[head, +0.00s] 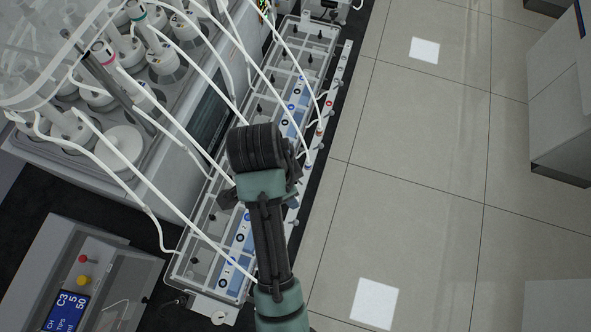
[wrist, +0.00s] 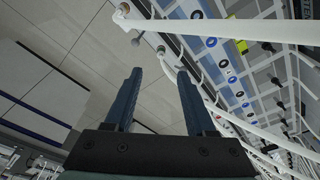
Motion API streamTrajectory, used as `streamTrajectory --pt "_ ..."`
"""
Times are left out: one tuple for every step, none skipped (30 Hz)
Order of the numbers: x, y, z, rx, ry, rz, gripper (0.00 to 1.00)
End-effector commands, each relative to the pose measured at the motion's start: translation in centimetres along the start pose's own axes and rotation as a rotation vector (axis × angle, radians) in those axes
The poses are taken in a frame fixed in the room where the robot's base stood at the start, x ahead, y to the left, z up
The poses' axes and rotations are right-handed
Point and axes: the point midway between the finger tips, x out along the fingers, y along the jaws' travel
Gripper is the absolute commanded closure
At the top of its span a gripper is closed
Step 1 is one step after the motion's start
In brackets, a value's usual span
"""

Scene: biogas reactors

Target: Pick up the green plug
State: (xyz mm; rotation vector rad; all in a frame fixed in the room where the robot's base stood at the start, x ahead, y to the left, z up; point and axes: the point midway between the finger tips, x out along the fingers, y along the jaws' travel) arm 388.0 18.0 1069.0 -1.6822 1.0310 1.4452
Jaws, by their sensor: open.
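My gripper (wrist: 158,82) is open and empty in the wrist view, its two dark blue fingers spread apart. A small plug with a dull green tint (wrist: 161,50) shows just beyond the fingertips, at the edge of the tray, with a white tube by it. It lies ahead of the gap between the fingers, apart from them.
White tubes (head: 190,138) arch from the bottles (head: 165,58) over the tray and could snag. A teal-ringed tube (head: 137,12) stands among the bottles. A grey control box (head: 75,275) is lower left. The tiled floor (head: 420,150) to the right is clear.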

Motion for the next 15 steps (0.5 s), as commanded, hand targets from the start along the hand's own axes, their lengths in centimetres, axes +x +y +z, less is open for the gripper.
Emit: streamTrajectory --pt "1.1 0.1 0.0 0.001 -0.002 0.005 0.44" --pt "1.6 0.1 0.0 0.001 -0.002 0.005 0.44" --pt "2.4 0.1 0.0 0.001 -0.002 0.004 0.44" --pt "2.9 0.1 0.0 0.001 -0.002 0.004 0.44" --pt "3.4 0.1 0.0 0.001 -0.002 0.004 0.44" --pt "3.9 0.0 -0.1 0.001 -0.001 0.002 0.44" --pt "4.3 0.0 -0.1 0.001 -0.001 0.002 0.44" --pt "4.5 0.0 -0.1 0.001 -0.001 0.000 0.44" --pt "4.8 0.0 -0.1 0.001 -0.001 0.000 0.44" --pt "5.0 0.0 -0.1 0.001 -0.001 0.000 0.44" --pt "5.2 0.0 -0.1 0.000 0.000 -0.001 0.44" --pt "5.3 -0.1 -0.1 0.001 0.000 -0.002 0.44" --pt "5.4 -0.1 -0.1 0.001 0.000 -0.001 0.44" --pt "5.6 0.0 -0.1 0.000 0.000 0.000 0.44" --pt "6.0 -0.1 -0.1 0.000 -0.001 0.000 0.44"
